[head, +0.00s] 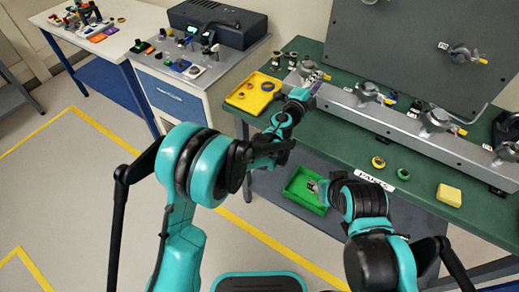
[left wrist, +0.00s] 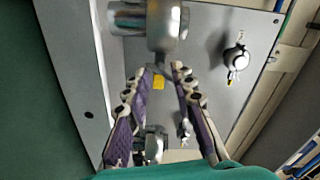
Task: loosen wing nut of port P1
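A grey rail (head: 400,128) on the green bench carries several metal ports with wing nuts. In the head view my left gripper (head: 299,95) is at the rail's left end and hides most of the port there. In the left wrist view the left fingertips (left wrist: 165,70) come close together just below a grey metal cylinder (left wrist: 166,25). A yellow tag (left wrist: 158,83) shows between the fingers. Whether they grip a wing nut, I cannot tell. My right gripper (head: 318,188) is over a green tray (head: 303,190); its fingers are too small to read. No P1 label is legible.
A yellow tray (head: 250,94) with rings is left of my left gripper. Other ports (head: 436,122) stand along the rail, with a grey panel (head: 420,45) behind. Loose rings (head: 378,162) and a yellow block (head: 449,195) lie on the bench front.

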